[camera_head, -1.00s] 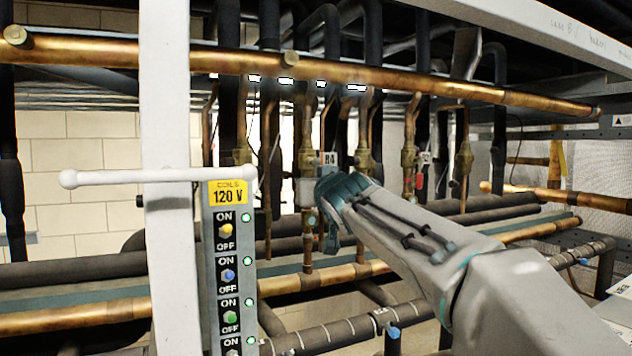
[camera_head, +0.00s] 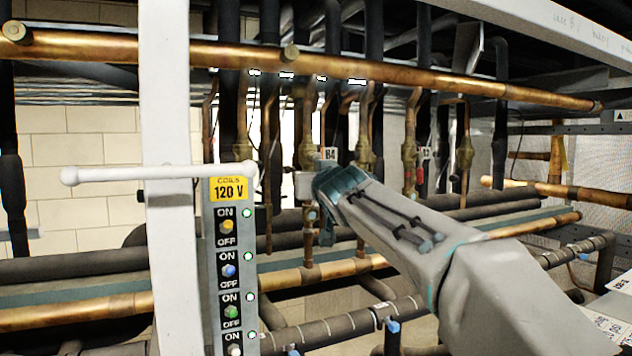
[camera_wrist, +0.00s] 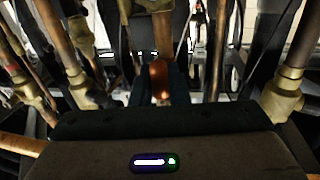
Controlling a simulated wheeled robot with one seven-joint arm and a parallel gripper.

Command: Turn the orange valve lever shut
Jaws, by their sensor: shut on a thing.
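The orange valve lever (camera_wrist: 160,76) shows in the middle of the wrist view as a short orange piece between my two dark fingers. My gripper (camera_wrist: 161,94) is shut on it. In the head view my gripper (camera_head: 322,212) is at the copper pipework just below a white tag (camera_head: 329,154) that reads B4. There the lever is hidden behind my gripper and wrist. The lever's full length and its angle to the pipe cannot be told from these views.
A white post (camera_head: 170,100) and a switch panel (camera_head: 231,270) marked 120 V stand left of my arm. A thick copper pipe (camera_head: 400,81) crosses above. Upright pipes with brass valves (camera_head: 409,155) stand close to the right. Black insulated pipes (camera_head: 70,272) run below.

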